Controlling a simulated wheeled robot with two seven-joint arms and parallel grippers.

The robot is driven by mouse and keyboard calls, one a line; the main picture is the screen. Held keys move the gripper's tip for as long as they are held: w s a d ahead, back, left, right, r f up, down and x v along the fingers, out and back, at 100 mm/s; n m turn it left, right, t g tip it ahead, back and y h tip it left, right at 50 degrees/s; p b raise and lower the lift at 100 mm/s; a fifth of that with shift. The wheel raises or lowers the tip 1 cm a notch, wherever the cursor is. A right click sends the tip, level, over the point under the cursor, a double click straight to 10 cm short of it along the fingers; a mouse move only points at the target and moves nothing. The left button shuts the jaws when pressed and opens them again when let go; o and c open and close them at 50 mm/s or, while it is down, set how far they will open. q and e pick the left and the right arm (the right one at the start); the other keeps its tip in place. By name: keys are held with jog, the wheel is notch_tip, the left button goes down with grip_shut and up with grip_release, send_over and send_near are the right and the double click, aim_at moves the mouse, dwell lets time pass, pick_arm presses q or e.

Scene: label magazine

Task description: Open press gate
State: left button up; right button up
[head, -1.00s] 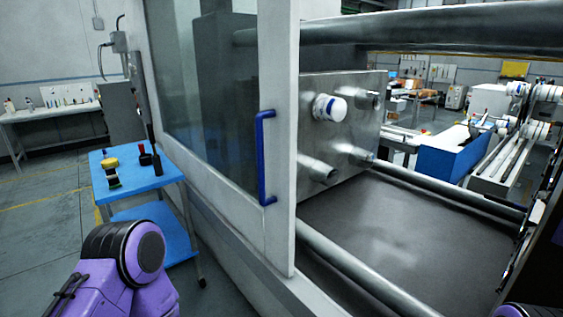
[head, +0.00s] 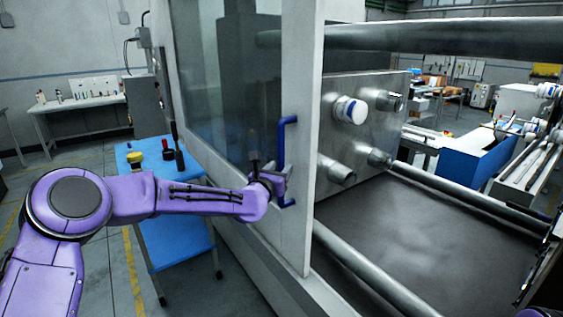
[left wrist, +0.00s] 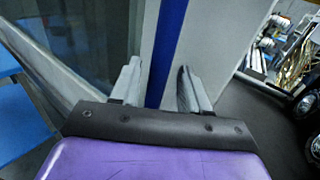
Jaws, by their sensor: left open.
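The press gate (head: 309,150) is a white-framed door with a glass window (head: 242,95). A blue vertical handle (head: 283,150) is fixed on its frame. My left gripper (head: 272,172) is at the lower part of this handle, coming from the left. In the left wrist view, the two fingers of the gripper (left wrist: 158,88) are apart, and the blue handle (left wrist: 167,50) runs between them. The fingers do not close on it. The gate's frame lies behind the handle. Whether a finger touches the handle, I cannot tell. My right gripper is not in view.
A blue cart (head: 172,232) with small tools stands left of the press, behind my left arm. To the right of the gate are metal tie bars (head: 370,270), a platen (head: 358,120) and a dark bed (head: 420,225). A workbench (head: 80,105) stands far left.

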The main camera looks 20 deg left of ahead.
pick_arm(q)
jog(key=shift+w, duration=0.95)
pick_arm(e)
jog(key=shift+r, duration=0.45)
pick_arm(q)
grip_shut()
jog(key=shift+a, duration=0.1)
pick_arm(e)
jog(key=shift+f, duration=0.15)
